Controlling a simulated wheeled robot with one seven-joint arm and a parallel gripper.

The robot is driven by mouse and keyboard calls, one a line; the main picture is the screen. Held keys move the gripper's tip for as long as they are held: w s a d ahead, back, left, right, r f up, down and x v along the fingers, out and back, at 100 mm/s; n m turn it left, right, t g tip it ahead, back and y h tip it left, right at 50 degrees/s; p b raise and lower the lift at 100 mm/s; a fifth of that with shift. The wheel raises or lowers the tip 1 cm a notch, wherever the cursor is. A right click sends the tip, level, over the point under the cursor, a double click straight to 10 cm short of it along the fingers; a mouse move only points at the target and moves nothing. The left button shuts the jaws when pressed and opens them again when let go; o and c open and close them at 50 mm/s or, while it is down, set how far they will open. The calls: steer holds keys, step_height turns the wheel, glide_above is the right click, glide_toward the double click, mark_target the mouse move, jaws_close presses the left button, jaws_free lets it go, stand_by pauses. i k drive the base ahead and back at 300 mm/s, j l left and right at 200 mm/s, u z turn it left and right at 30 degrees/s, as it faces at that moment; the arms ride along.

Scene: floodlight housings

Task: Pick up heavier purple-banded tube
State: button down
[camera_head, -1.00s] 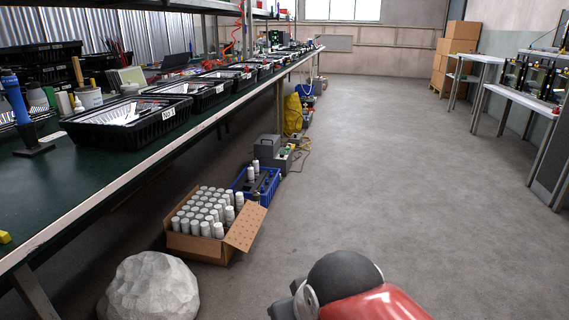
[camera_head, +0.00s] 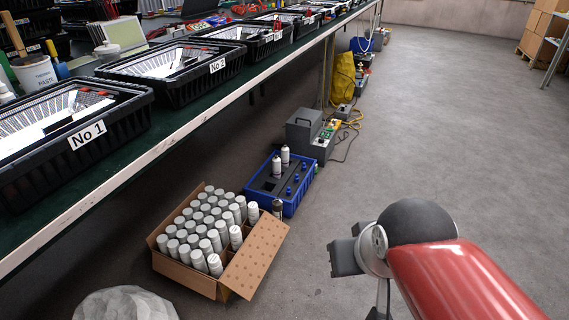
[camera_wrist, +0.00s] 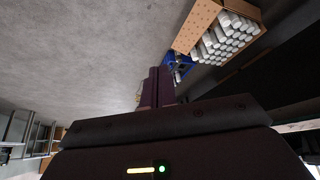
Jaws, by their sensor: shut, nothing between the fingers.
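Several white-grey capped tubes (camera_head: 205,225) stand in an open cardboard box (camera_head: 255,262) on the floor. Two more white tubes (camera_head: 281,160) stand in a blue crate (camera_head: 290,207) with a dark insert, just behind the box. I cannot make out a purple band on any tube. The box (camera_wrist: 198,27) and part of the blue crate (camera_wrist: 172,63) also show in the wrist view. My gripper (camera_wrist: 158,72) is shut and empty. Its fingers partly cover the crate in the wrist view and stay apart from the tubes.
A long bench with black bins (camera_head: 75,130) runs along the left, above the box. A pale rock-like lump (camera_head: 125,305) lies before the box. A grey device (camera_head: 308,133) with cables and a yellow bag (camera_head: 343,80) stand behind the crate. The floor (camera_head: 440,120) at right is clear.

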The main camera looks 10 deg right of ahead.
mark_target(284, 151)
steer(key=i+l+u, duration=0.15)
steer(key=i+l, duration=0.2)
steer(key=i, duration=0.15)
steer(key=i+l+u, duration=0.15)
steer(key=i+l, duration=0.25)
steer(key=i+l+u, duration=0.15)
steer(key=i+l, duration=0.3)
steer(key=i, duration=0.15)
steer(key=i+l+u, duration=0.15)
steer(key=i+l, duration=0.3)
steer(key=i+l+u, duration=0.1)
steer(key=i+l, duration=0.3)
steer(key=l, duration=0.2)
steer(key=i+l+u, duration=0.15)
steer(key=i+l, duration=0.25)
steer(key=l, duration=0.15)
